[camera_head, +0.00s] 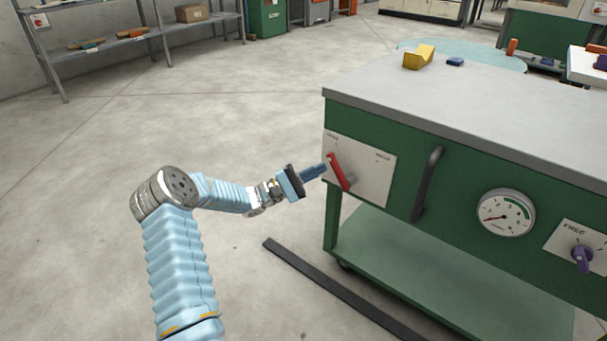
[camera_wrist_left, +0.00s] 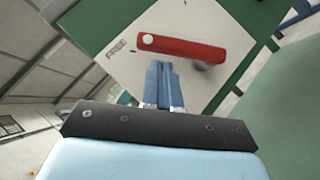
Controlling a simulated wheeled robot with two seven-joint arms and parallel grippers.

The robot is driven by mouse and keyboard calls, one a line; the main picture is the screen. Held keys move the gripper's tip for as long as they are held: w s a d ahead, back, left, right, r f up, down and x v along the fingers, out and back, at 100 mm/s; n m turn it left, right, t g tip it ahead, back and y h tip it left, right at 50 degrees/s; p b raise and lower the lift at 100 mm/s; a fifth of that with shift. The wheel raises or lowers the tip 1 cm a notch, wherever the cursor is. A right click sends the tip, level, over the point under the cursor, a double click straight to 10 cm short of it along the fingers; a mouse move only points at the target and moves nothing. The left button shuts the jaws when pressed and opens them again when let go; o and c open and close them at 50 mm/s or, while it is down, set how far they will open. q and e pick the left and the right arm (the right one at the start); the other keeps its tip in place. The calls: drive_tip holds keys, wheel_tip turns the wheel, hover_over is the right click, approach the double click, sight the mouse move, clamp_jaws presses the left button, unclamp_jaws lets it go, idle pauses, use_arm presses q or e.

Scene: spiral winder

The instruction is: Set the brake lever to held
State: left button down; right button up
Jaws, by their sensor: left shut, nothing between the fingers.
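The brake lever is a red bar (camera_head: 338,172) on a white plate (camera_head: 372,172) at the left end of the green cabinet's front. In the head view it leans, its upper end to the left. In the left wrist view the red lever (camera_wrist_left: 185,47) lies across the plate, its end with a pale dot near a label that reads FREE. My right gripper is out of view.
A black handle (camera_head: 427,184), a round gauge (camera_head: 506,213) and a purple knob (camera_head: 582,257) sit right of the plate. The grey top (camera_head: 460,105) overhangs above. A yellow object (camera_head: 418,56) stands on it. A dark bar (camera_head: 330,285) lies low in front. Floor at left is clear.

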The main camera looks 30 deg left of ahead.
sight(336, 166)
use_arm(q)
drive_tip(key=shift+d+r, duration=0.25)
drive_tip(key=shift+d, duration=0.25)
drive_tip(key=shift+d+r+m+g, duration=0.15)
drive_tip(key=shift+r+m+g, duration=0.2)
drive_tip(key=shift+m+g, duration=0.3)
drive_tip(key=shift+d+r+m+g, duration=0.35)
drive_tip(key=shift+r+m+g, duration=0.25)
drive_tip(key=shift+m, duration=0.35)
drive_tip(key=d+m+g+y+b, duration=0.1)
drive_tip(key=d+r+m+g+y+b, duration=0.1)
drive_tip(key=m+b, duration=0.1)
drive_tip(key=d+r+m+g+y+b, duration=0.1)
drive_tip(key=d+m+y, duration=0.1)
drive_tip(key=shift+s+d+r, duration=0.1)
drive_tip(key=shift+s, duration=0.15)
drive_tip(key=shift+s+d+r+m+g+y+b, duration=0.15)
drive_tip(key=shift+d+m+g+y+b, duration=0.2)
drive_tip(key=shift+d+m+y+b, duration=0.45)
drive_tip(key=shift+w+d+r+m+g+y+b, duration=0.1)
drive_tip(key=shift+d+m+g+y+b, duration=0.2)
drive_tip(key=shift+d+m+y+b, duration=0.5)
